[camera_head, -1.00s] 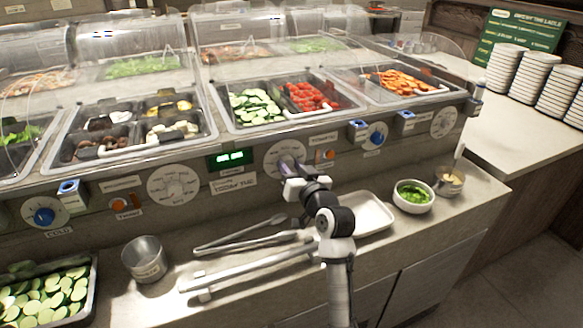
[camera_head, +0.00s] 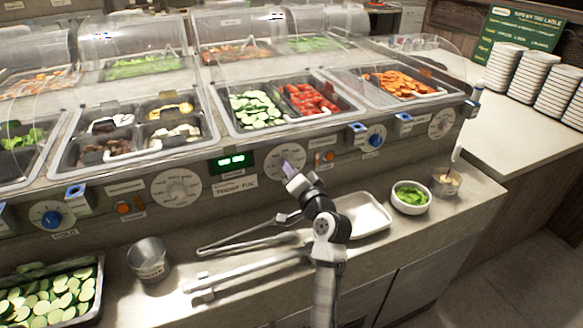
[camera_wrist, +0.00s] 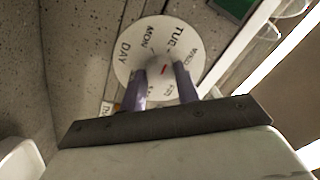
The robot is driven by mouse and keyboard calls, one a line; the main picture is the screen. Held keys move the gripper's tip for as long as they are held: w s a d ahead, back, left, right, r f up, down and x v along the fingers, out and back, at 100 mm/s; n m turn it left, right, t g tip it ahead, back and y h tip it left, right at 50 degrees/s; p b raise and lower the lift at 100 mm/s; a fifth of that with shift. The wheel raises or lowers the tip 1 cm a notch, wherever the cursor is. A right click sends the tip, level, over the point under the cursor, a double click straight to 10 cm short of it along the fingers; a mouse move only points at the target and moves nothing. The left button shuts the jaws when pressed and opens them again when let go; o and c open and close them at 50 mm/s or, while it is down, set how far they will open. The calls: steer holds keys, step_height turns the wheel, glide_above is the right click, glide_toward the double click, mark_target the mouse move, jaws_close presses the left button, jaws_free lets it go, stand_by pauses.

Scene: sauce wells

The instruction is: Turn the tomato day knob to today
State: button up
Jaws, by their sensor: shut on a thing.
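The tomato day dial (camera_head: 287,158) is a round white plate on the counter's front panel, below the well of red tomatoes (camera_head: 308,98). In the wrist view the dial (camera_wrist: 150,40) shows DAY, MON, TUE and further days around its rim. My gripper (camera_head: 289,168) is at the dial's centre, its purple fingers shut on the small knob, which they mostly hide. In the wrist view my gripper (camera_wrist: 162,74) has a short red mark (camera_wrist: 164,70) between its fingers; which day it points to is unclear. A sign (camera_head: 236,187) reads today TUE.
A green-lit display (camera_head: 232,161) is left of the dial, and an orange switch (camera_head: 324,156) is right of it. Another dial (camera_head: 176,188) is farther left. Tongs (camera_head: 245,238), a white tray (camera_head: 364,215) and a bowl of greens (camera_head: 411,197) lie on the ledge below.

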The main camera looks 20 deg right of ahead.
steer(key=shift+d+m, duration=0.1)
steer(key=shift+m, duration=0.3)
steer(key=o, duration=1)
steer(key=shift+c, duration=0.2)
steer(key=shift+s, duration=0.1)
steer(key=s+b, duration=0.3)
steer(key=s, duration=1)
steer(key=shift+s+d+f+b, duration=0.2)
steer(key=shift+s+d+b, duration=0.15)
steer(key=shift+d, duration=0.1)
